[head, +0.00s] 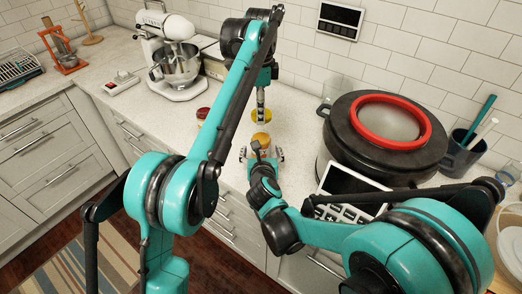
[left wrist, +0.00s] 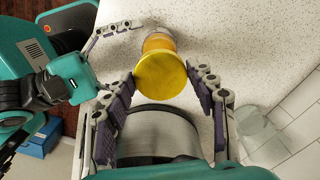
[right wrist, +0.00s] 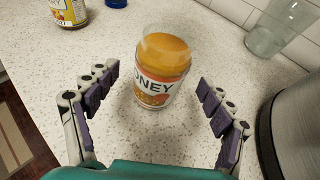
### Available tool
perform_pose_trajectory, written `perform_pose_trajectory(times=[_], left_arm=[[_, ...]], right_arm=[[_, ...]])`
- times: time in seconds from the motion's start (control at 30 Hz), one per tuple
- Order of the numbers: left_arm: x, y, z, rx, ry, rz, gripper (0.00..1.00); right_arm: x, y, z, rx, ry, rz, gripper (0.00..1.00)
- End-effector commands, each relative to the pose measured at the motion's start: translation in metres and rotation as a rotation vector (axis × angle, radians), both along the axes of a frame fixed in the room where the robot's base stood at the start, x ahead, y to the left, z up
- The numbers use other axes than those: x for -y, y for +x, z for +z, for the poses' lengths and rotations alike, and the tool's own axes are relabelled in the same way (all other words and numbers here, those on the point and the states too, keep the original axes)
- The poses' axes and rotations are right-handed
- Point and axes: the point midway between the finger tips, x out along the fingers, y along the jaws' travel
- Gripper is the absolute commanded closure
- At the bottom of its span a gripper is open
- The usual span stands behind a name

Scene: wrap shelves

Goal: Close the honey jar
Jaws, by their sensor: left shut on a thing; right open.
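The honey jar (head: 261,143) stands upright and uncapped on the counter; its label shows in the right wrist view (right wrist: 160,80). My left gripper (head: 262,98) is shut on the round yellow lid (head: 262,116), which it holds above the jar with a gap between them. In the left wrist view the lid (left wrist: 160,76) sits between the fingertips and partly hides the jar (left wrist: 159,42). My right gripper (right wrist: 155,88) is open, low at the counter, with its fingers either side of the jar and apart from it.
A jar with a red lid (head: 203,113) stands left of the honey jar. A large dark pot (head: 345,130) with a red ring on top and a clear glass (right wrist: 280,27) stand to the right. A stand mixer (head: 170,55) is at the back left.

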Motion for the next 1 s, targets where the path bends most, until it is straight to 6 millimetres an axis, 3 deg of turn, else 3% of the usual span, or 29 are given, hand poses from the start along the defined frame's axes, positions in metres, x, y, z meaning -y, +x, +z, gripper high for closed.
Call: perform_pose_trajectory(times=[0.1,0.3,0.67,0.7,0.9,1.0], left_arm=[[0.0,0.0,0.0,0.0,0.0,0.0,0.55],[0.0,0.0,0.0,0.0,0.0,0.0,0.55],[0.0,0.0,0.0,0.0,0.0,0.0,0.55],[0.0,0.0,0.0,0.0,0.0,0.0,0.55],[0.0,0.0,0.0,0.0,0.0,0.0,0.55],[0.0,0.0,0.0,0.0,0.0,0.0,0.55]], right_arm=[[0.0,0.019,-0.008,0.0,-0.001,-0.002,0.18],[0.0,0.037,-0.016,0.0,-0.001,-0.001,0.18],[-0.001,0.041,-0.017,0.0,-0.001,0.0,0.18],[-0.001,0.041,-0.017,0.0,-0.001,0.0,0.21],[-0.001,0.041,-0.017,0.0,-0.001,0.0,0.74],[-0.001,0.041,-0.017,0.0,-0.001,0.0,0.96]])
